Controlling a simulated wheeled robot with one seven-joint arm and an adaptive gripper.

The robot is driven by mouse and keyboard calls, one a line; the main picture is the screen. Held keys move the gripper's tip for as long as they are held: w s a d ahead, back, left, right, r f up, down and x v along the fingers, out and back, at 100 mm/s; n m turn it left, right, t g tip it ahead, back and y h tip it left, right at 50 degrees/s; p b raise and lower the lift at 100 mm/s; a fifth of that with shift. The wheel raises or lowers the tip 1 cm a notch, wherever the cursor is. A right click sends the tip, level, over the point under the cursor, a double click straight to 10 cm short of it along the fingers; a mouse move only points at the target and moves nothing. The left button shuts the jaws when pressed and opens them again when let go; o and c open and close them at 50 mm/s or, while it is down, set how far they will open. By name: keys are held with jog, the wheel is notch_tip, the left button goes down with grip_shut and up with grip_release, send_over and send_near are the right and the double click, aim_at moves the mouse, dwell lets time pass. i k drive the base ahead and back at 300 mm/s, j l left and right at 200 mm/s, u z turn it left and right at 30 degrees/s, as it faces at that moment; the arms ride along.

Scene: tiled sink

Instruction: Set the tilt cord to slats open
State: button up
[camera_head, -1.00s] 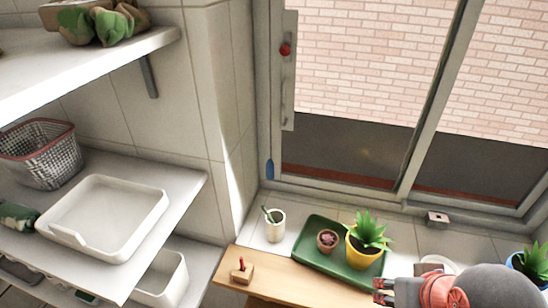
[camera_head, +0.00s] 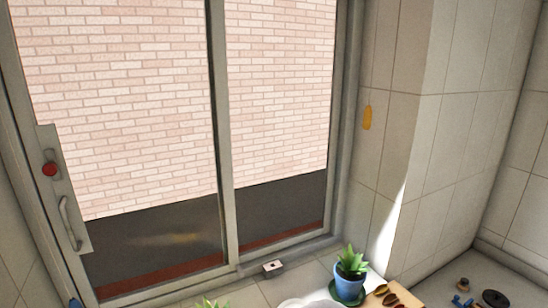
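No blind slats are visible across the window (camera_head: 150,110); brick shows through the glass. A small elongated orange-yellow piece (camera_head: 367,117) hangs upright against the tiled wall just right of the window frame. A small blue piece (camera_head: 75,303) shows at the bottom left edge, below the window handle. Cords on either piece are too thin to make out, so I cannot tell which is the tilt cord. My gripper is out of view.
The window has a grey handle (camera_head: 70,222) and red knob (camera_head: 49,169) at left. Dark and blue items (camera_head: 494,299) sit lower right.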

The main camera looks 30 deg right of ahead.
aim_at(368, 114)
jog(key=z, duration=1.4)
